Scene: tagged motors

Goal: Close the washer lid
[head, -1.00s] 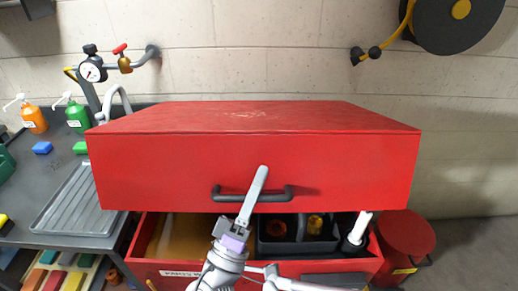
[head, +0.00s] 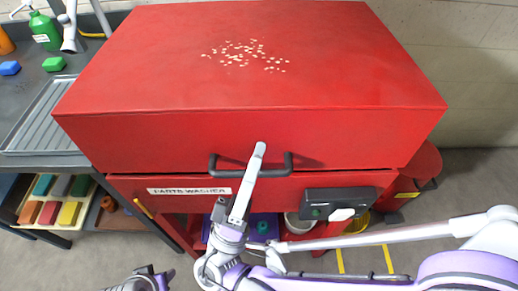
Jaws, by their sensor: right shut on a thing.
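The red washer lid (head: 330,75) lies about level over the red parts washer body (head: 270,186). Its lower front edge is right at the top of the body, and the inside is hidden. I cannot tell whether a thin gap is left. The dark bar handle (head: 288,164) is on the lid's front face. My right gripper (head: 259,150) is shut on the middle of this handle, fingers pointing up and away. Part of my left gripper (head: 143,279) shows at the bottom left edge, away from the washer; its fingers do not show clearly.
A dark bench with a grey drain tray (head: 45,120), a green bottle (head: 44,32) and blocks stands at left. Coloured bins (head: 70,213) sit below it. A red drum (head: 425,165) stands right of the washer. A control box (head: 350,202) is on the washer front.

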